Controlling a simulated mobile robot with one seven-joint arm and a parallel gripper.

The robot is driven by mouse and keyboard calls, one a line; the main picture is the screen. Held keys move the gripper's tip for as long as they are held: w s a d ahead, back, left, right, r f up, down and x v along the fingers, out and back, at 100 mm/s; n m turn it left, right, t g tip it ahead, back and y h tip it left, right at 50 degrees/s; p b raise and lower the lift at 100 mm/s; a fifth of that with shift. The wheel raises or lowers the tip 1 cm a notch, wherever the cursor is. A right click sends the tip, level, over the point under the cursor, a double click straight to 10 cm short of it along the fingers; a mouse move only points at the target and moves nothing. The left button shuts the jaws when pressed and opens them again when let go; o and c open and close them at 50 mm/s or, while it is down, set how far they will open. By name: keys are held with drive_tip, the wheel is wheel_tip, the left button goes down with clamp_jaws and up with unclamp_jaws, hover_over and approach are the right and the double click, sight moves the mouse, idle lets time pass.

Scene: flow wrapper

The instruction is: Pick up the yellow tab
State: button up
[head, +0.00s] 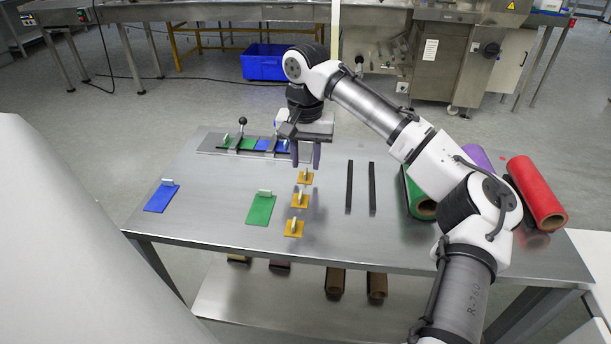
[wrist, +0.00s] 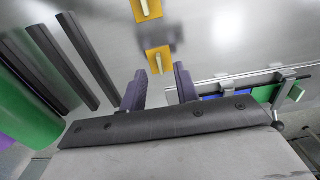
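Three yellow tabs, each a flat square with a pale upright grip, lie in a column on the metal table: the far tab (head: 305,178), the middle tab (head: 299,202) and the near tab (head: 293,230). My gripper (head: 305,166) points down, open and empty, just above the far tab. In the wrist view, my gripper's two dark fingers (wrist: 158,74) stand apart, with one yellow tab (wrist: 167,51) just beyond the gap between their tips. Another yellow tab (wrist: 138,13) shows at the top edge.
A green plate (head: 260,210) and a blue plate (head: 160,199) lie left of the tabs. A rack (head: 210,142) with levers and green and blue pieces stands behind them. Two black bars (head: 349,186) and green, purple and red rolls (head: 536,190) lie right.

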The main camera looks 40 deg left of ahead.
sight(306, 174)
drive_tip(key=shift+f, duration=1.35)
clamp_jaws()
